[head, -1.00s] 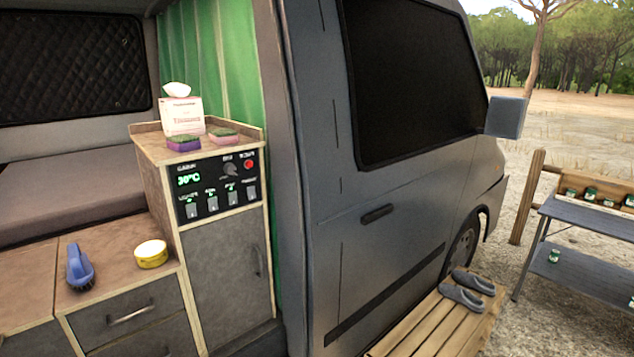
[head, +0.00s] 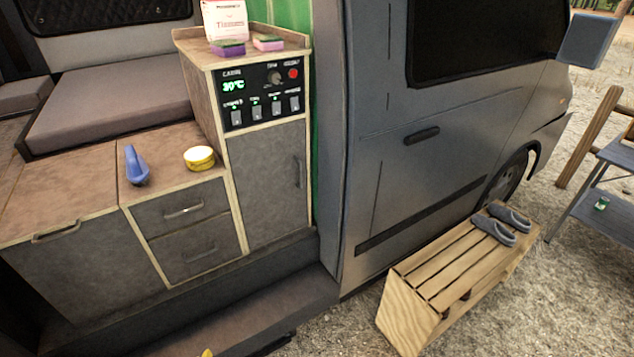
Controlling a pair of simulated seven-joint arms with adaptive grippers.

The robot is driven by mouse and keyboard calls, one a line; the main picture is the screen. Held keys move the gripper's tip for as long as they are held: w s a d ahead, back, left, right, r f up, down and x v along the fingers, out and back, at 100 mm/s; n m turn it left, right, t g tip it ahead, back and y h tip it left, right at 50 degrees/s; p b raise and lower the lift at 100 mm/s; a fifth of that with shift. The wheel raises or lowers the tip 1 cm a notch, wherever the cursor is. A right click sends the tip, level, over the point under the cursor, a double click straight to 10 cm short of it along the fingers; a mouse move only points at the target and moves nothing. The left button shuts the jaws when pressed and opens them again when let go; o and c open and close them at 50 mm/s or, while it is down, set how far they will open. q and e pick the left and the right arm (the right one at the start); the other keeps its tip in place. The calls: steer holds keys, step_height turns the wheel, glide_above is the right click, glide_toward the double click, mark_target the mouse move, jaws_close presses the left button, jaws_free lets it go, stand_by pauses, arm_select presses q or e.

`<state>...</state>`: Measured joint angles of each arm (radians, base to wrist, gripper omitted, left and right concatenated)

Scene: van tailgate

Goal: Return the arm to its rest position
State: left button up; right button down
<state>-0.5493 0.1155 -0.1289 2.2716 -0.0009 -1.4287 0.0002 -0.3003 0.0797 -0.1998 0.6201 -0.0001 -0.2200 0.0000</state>
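Neither of my grippers is in the head view, and no part of my arms can be clearly made out. The view shows the side of a grey van (head: 400,190) with its wooden cabinets. The control panel (head: 262,95) on the tall cabinet has a lit green display, a red button, a knob and several switches. What my grippers hold, if anything, cannot be seen.
A blue brush (head: 136,166) and a yellow tin (head: 199,157) stand on the low counter. Two sponges (head: 228,47) and a tissue box (head: 224,18) are on the tall cabinet. A slatted wooden step (head: 440,290) with grey slippers (head: 495,231) stands outside.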

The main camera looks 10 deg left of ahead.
arm_select(q)
steer(key=s+d+f+n+g+h, duration=0.1)
steer(key=s+d+f, duration=0.15)
steer(key=f, duration=1.15)
steer(key=s+d+f+g+h, duration=0.2)
steer(key=s+f, duration=0.2)
steer(key=f, duration=1.1)
steer(key=s+f+n+g, duration=0.2)
steer(key=s+f, duration=1.2)
steer(key=s, duration=0.5)
steer(key=shift+a+f+h, duration=0.2)
steer(key=shift+f+h, duration=0.2)
